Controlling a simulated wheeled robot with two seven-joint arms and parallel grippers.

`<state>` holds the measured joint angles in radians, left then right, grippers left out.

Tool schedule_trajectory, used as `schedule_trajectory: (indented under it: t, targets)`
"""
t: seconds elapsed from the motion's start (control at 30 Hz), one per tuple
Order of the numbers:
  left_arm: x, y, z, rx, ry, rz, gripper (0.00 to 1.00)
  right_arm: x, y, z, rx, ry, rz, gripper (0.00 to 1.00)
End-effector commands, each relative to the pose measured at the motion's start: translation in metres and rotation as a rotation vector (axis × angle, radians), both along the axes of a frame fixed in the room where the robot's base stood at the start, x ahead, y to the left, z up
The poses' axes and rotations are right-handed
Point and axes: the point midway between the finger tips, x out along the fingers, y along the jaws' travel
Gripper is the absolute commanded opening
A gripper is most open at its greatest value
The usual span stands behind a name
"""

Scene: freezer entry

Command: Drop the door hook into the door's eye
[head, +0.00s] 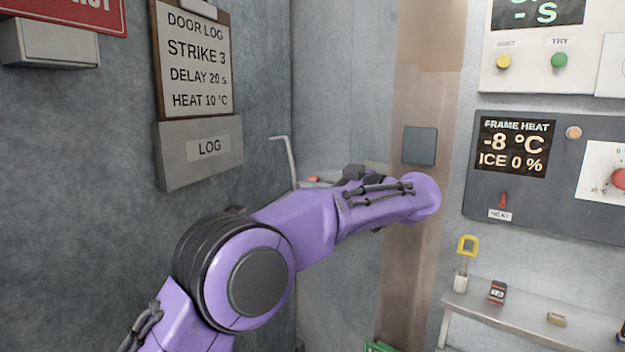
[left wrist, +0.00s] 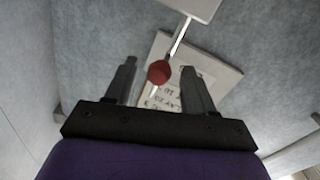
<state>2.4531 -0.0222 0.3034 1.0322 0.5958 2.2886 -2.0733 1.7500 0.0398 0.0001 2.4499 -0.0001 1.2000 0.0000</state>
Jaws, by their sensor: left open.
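In the left wrist view a thin metal rod with a red knob (left wrist: 158,73) runs down from a pale plate (left wrist: 194,7); it looks like the door hook, but I cannot be sure. My left gripper (left wrist: 156,78) is open, with a dark finger on each side of the knob and clear space between. I cannot tell whether the knob is level with the fingertips. In the head view my purple arm hides most of that gripper, and a small red spot (head: 313,179) shows just above the arm. I cannot make out the door's eye.
A pale bent rod (head: 286,155) stands by the wall corner. A door log clipboard (head: 195,60) hangs at left.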

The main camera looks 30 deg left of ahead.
Motion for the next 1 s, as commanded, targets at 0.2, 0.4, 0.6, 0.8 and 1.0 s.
schedule_trajectory:
  t: [0.2, 0.4, 0.6, 0.8, 1.0]
  targets:
    - [0.001, 0.019, 0.0, 0.0, 0.001, -0.001, 0.54, 0.0, 0.0, 0.003, 0.0, 0.0, 0.0, 0.43]
    - [0.001, 0.02, 0.0, 0.001, 0.0, -0.001, 0.54, 0.0, 0.0, 0.003, 0.0, 0.0, 0.0, 0.43]
    - [0.001, 0.02, 0.0, 0.001, 0.0, -0.001, 0.0, 0.0, 0.0, 0.003, 0.0, 0.0, 0.0, 0.43]
    - [0.001, 0.02, 0.0, -0.003, -0.001, -0.001, 0.0, 0.0, 0.0, 0.005, 0.0, 0.0, 0.0, 0.43]
    - [0.0, 0.024, 0.006, -0.05, -0.013, 0.0, 0.0, 0.0, 0.0, 0.017, 0.0, 0.0, 0.0, 0.43]
